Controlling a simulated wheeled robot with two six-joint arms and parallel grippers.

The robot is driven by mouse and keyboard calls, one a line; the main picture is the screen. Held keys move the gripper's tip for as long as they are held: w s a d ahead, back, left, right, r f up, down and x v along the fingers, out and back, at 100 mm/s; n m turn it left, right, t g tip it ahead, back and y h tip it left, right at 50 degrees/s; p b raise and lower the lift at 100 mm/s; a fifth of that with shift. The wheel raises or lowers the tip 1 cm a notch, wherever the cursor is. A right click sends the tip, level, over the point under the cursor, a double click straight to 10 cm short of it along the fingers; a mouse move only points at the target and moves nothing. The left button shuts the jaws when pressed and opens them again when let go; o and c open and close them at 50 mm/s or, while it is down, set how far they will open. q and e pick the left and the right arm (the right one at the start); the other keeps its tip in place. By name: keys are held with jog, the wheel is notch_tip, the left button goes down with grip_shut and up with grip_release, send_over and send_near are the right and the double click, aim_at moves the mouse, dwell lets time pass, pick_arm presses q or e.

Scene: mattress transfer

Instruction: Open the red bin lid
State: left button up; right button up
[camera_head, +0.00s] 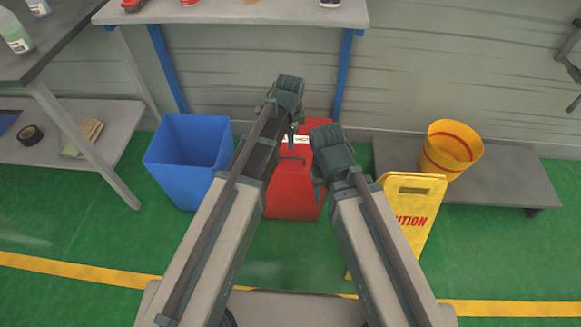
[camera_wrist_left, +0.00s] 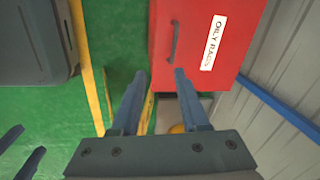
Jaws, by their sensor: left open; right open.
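The red bin (camera_head: 291,196) stands on the floor in the middle of the head view, partly hidden by my two arms. Its lid (camera_wrist_left: 240,55) looks shut, with a dark bar handle (camera_wrist_left: 173,42) and a white "OILY RAGS" label (camera_wrist_left: 213,43). My left gripper (camera_wrist_left: 161,73) is open and empty; its fingertips are beside the lid edge, one close to the handle's near end. I cannot tell whether they touch. My right gripper (camera_head: 318,190) is open and empty at the bin's right side in the head view.
A blue bin (camera_head: 185,160) stands left of the red one. A yellow caution sign (camera_head: 410,205) stands at the right, before a low grey platform (camera_head: 500,180) carrying a yellow bucket (camera_head: 450,148). A workbench (camera_head: 235,12) is behind, against the wall.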

aim_at(290, 157)
pick_arm(q)
jog(key=w+f, duration=0.1)
jog(key=w+f+m+b, duration=0.2)
jog(key=shift+w+a+f, duration=0.1)
jog(key=shift+w+a, duration=0.15)
jog(key=shift+w, duration=0.05)
pick_arm(e)
notch_tip(290, 157, down, 3)
jog(key=shift+f, duration=0.2)
pick_arm(q)
jog(key=w+f+b, duration=0.1)
jog(key=f+b, duration=0.8)
jog(key=w+f+b, duration=0.1)
jog(key=f+b, duration=0.3)
jog(key=shift+w+f, duration=0.3)
jog(key=shift+w, duration=0.05)
pick_arm(e)
notch_tip(290, 157, down, 14)
jog(key=shift+r, duration=0.25)
jog(key=shift+d, duration=0.1)
pick_arm(q)
grip_shut()
